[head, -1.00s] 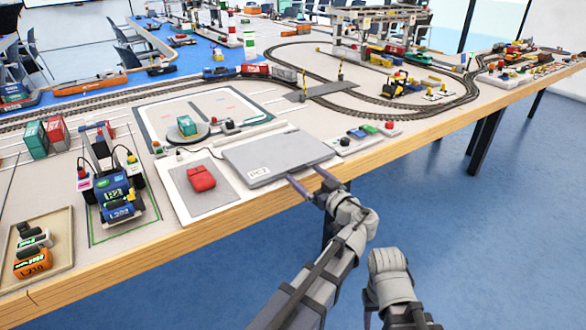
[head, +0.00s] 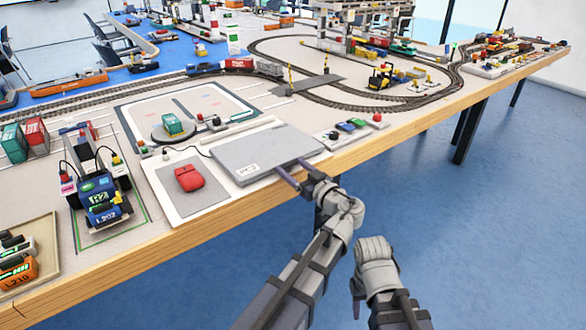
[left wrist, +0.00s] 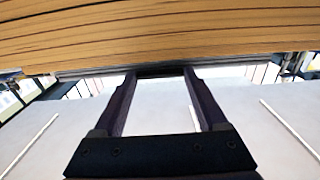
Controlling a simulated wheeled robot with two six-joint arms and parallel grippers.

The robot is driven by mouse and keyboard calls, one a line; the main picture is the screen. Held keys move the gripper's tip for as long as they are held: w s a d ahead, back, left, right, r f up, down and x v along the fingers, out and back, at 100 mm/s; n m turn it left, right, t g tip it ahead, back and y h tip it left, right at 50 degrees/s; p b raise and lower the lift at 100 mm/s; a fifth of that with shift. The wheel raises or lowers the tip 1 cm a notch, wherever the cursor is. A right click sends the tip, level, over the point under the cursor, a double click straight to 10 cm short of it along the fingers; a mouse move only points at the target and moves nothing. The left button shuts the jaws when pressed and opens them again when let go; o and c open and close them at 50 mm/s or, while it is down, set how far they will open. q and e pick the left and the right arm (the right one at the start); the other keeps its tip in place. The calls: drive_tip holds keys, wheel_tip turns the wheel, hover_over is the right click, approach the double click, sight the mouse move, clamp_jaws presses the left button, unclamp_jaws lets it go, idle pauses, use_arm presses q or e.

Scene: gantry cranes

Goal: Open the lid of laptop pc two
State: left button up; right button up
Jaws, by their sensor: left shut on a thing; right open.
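Laptop pc two (head: 262,150) is a flat grey slab marked PC2 near the table's front edge. Its lid looks closed in the head view. My left gripper (head: 292,173) is at the laptop's front edge, one finger on each side of a stretch of it. It is shut on the laptop's edge, though its fingers look well apart. In the left wrist view the gripper (left wrist: 161,74) shows both dark fingers reaching to a dark strip below the wood-coloured table edge. My right gripper (head: 357,300) hangs low in front of the table, open and empty, partly hidden by its arm.
A red mouse (head: 189,177) lies on a grey pad (head: 205,199) left of the laptop. A small panel with coloured buttons (head: 351,126) is to its right. A round turntable with a green block (head: 172,124) and train tracks lie behind. Floor in front is clear.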

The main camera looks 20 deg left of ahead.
use_arm(q)
clamp_jaws()
drive_tip(key=shift+r, duration=0.1)
drive_tip(key=w+a+r+g+h+p, duration=0.25)
drive_tip(key=r+p, duration=0.65)
drive_tip(key=p, duration=0.8)
drive_tip(key=w+a+r+g+h+p, duration=0.3)
drive_tip(key=r+p, duration=0.6)
drive_tip(key=p, duration=0.7)
drive_tip(key=w+a+r+g+h+p, duration=0.4)
drive_tip(key=w+a+h+p, duration=0.3)
drive_tip(key=a+p, duration=0.5)
drive_tip(key=shift+w+a+r, duration=0.65)
drive_tip(key=shift+w, duration=0.4)
